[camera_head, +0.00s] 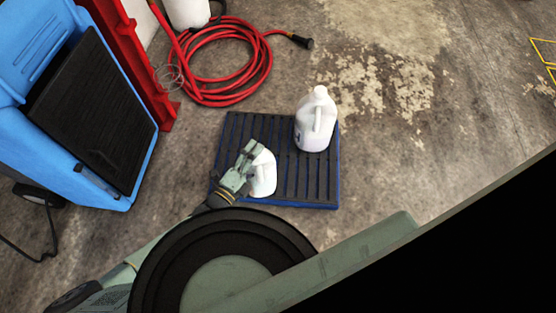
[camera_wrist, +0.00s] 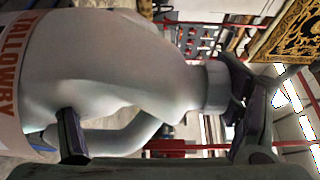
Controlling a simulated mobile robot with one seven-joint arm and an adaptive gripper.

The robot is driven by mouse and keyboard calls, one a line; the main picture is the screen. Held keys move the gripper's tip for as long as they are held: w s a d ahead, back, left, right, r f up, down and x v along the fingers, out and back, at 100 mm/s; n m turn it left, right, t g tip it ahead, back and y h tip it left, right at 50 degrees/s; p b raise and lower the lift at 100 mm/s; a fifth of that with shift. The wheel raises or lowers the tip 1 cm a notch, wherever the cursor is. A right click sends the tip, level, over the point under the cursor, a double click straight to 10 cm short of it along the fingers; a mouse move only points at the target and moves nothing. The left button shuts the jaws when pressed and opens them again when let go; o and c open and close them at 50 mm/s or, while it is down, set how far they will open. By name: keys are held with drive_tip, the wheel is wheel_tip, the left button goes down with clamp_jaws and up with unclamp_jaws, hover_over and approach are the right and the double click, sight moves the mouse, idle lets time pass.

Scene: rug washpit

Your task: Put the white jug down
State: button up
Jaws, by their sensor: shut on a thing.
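My gripper (camera_head: 247,160) is shut on a white jug (camera_head: 264,176) over the front left part of a black slatted pallet with blue edges (camera_head: 290,190). In the wrist view, my gripper's two dark fingers (camera_wrist: 158,128) are on either side of the jug's upper part, by its handle and neck. There the jug (camera_wrist: 110,70) lies sideways in the picture, with part of a red-lettered label at the left. Its base is not clearly visible, so I cannot tell whether it touches the pallet. A second white jug (camera_head: 316,125) stands upright on the pallet's back right.
A coiled red hose (camera_head: 262,75) lies behind the pallet. A blue machine with a black panel (camera_head: 95,110) and a red upright (camera_head: 125,55) stand at the left. A white container (camera_head: 187,12) is at the back. Bare concrete floor lies to the right.

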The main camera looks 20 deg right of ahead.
drive_tip(key=d+m+g+b, duration=0.1)
drive_tip(key=s+d+f+m+g+h+b, duration=0.1)
drive_tip(key=d+g, duration=0.1)
drive_tip(key=s+d+f+m+g+h+b, duration=0.1)
drive_tip(key=d+g+b, duration=0.1)
drive_tip(key=shift+s+f, duration=0.1)
drive_tip(key=shift+f, duration=0.1)
drive_tip(key=s+d+f+b, duration=0.1)
drive_tip(key=d+f+b, duration=0.1)
drive_tip(key=d, duration=0.5)
drive_tip(key=s+d+f+b, duration=0.1)
drive_tip(key=d+f+b, duration=0.1)
drive_tip(key=d, duration=0.6)
drive_tip(key=shift+s+d+f+b, duration=0.2)
drive_tip(key=shift+s+f+b, duration=0.1)
drive_tip(key=shift+f+b, duration=0.1)
drive_tip(key=shift+f, duration=0.15)
drive_tip(key=o, duration=1.9)
drive_tip(key=shift+f, duration=0.1)
